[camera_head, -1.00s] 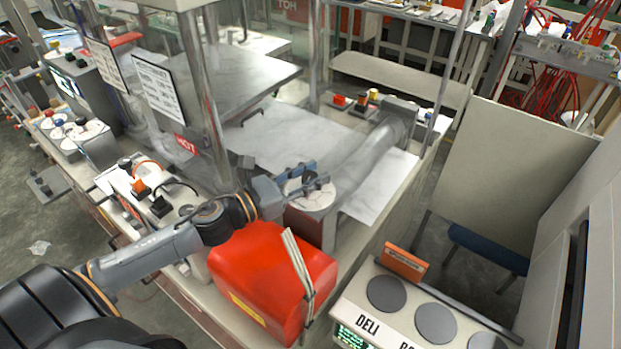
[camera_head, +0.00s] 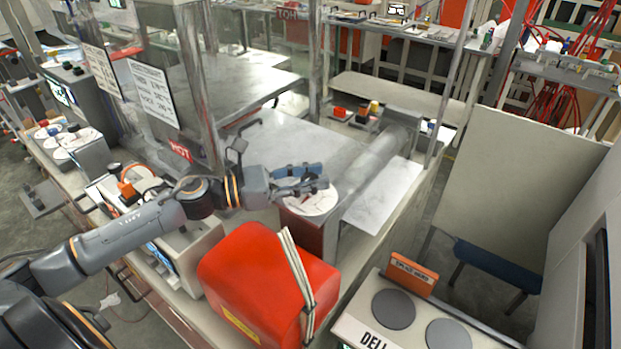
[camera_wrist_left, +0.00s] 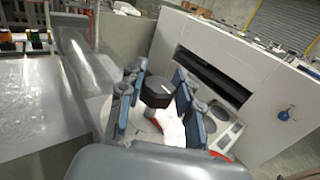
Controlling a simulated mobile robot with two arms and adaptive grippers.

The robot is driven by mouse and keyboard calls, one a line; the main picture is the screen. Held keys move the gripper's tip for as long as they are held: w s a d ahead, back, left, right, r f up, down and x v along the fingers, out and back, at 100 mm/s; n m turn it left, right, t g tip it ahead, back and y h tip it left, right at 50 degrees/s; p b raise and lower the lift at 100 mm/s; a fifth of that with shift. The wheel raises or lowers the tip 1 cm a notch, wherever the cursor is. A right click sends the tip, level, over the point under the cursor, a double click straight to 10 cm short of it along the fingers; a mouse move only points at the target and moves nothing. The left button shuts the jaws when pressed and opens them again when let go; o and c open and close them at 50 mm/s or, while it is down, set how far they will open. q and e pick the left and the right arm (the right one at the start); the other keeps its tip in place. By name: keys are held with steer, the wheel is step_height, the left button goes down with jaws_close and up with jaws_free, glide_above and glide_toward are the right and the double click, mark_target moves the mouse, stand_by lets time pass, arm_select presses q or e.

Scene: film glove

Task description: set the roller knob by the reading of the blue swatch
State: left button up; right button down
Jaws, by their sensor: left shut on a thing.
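My left gripper (camera_head: 318,178) reaches in from the left over a round white dial (camera_head: 312,206) on a grey housing beside the grey roller (camera_head: 375,155). In the left wrist view, the gripper's blue-padded fingers (camera_wrist_left: 157,100) are shut on the black roller knob (camera_wrist_left: 157,90), one on each side. A red part shows below the knob, over the white dial (camera_wrist_left: 174,130). The fingers hide most of the knob in the head view. The dial's marks are too small to read. I cannot make out a blue swatch. My right gripper is not in view.
A red box (camera_head: 265,280) with a pale strap stands in front of the dial, below my left arm. A white counter with round grey discs (camera_head: 393,309) and an orange sign (camera_head: 411,275) is at lower right. Posts and clear panels rise behind.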

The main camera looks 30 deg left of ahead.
arm_select(q)
steer(key=o, duration=1.2)
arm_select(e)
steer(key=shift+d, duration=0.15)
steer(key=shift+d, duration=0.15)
arm_select(q)
steer(key=shift+s+a, duration=0.35)
steer(key=v, duration=1.1)
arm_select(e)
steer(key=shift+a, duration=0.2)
